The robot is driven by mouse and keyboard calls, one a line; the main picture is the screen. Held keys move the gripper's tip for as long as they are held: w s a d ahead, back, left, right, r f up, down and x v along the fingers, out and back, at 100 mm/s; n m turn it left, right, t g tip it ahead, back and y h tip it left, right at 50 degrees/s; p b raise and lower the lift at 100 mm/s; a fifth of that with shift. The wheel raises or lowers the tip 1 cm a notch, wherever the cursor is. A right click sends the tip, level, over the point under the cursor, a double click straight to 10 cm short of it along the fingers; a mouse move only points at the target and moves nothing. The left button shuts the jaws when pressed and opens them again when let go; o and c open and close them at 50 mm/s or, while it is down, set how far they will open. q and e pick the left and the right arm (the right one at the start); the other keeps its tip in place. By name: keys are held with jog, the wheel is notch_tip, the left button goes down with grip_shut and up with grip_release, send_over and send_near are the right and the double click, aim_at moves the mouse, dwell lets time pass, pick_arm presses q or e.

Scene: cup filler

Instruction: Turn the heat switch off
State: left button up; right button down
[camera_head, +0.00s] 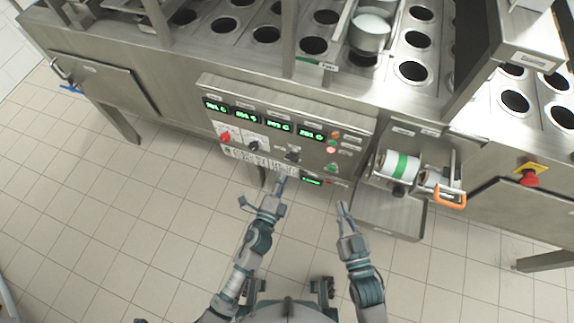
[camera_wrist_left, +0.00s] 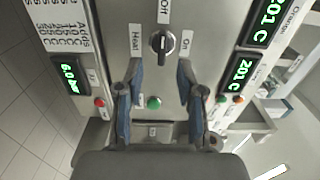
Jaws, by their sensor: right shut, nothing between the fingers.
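The heat switch is a black rotary knob (camera_wrist_left: 162,43) on the metal control panel, between a "Heat" label and an "On" label in the left wrist view. Its grip bar stands roughly upright in that view. In the head view a dark knob (camera_head: 293,155) sits just beyond my left gripper (camera_head: 281,183). In the wrist view my left gripper (camera_wrist_left: 163,85) is open, its two fingers apart and pointing toward the knob, with nothing between them. Whether a fingertip touches the panel is unclear. My right gripper (camera_head: 343,209) is shut and empty, below the panel's right side.
The panel has green displays (camera_head: 280,127), a red knob (camera_head: 224,137), another black knob (camera_head: 253,146) and lit buttons (camera_head: 331,149). A film-roll unit (camera_head: 398,165) with an orange handle (camera_head: 449,197) juts out at right. Tiled floor (camera_head: 130,220) is clear at left.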

pick_arm(q)
jog(key=v, duration=0.5)
jog(key=shift+s+a, duration=0.2)
jog(key=shift+s, duration=0.15)
